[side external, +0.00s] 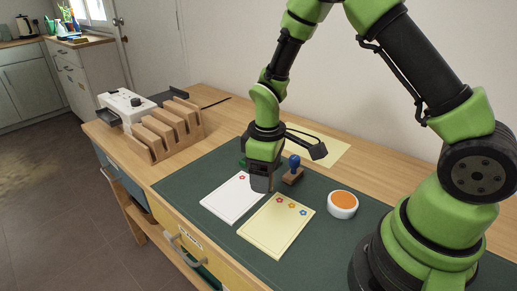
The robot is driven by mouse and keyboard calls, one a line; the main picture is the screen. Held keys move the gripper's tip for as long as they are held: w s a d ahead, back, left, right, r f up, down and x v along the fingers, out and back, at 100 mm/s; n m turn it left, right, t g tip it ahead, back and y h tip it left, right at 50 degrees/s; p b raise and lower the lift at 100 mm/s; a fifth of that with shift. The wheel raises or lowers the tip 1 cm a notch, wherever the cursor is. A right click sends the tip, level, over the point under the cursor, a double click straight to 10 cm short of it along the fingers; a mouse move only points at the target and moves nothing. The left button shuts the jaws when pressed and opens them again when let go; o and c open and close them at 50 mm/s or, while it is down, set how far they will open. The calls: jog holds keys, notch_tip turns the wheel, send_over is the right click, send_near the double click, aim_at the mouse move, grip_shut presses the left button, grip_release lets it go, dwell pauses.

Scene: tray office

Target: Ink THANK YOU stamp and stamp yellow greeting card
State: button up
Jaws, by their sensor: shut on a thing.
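My gripper (262,186) points down over the mat, by the right edge of a white card (230,202) and the top of the yellow card (270,236). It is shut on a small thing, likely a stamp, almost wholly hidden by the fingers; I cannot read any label. The yellow card lies flat, with small coloured flowers near its top edge. A stamp with a blue knob and wooden base (293,172) stands upright just right of my gripper. A round white ink pad with an orange face (343,204) sits right of the yellow card.
A green mat (190,182) covers the desk's work area. A pale yellow sheet (330,150) lies behind my gripper. A slotted wooden rack (165,130) and a white device (125,105) stand at the left. A green thing (243,162) is partly hidden behind my gripper.

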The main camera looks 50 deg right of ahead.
jog(key=n, duration=0.2)
send_near(278, 221)
jog(key=shift+f, duration=2.9)
jog(key=shift+f, duration=0.6)
notch_tip(278, 221, up, 7)
dwell(0.5)
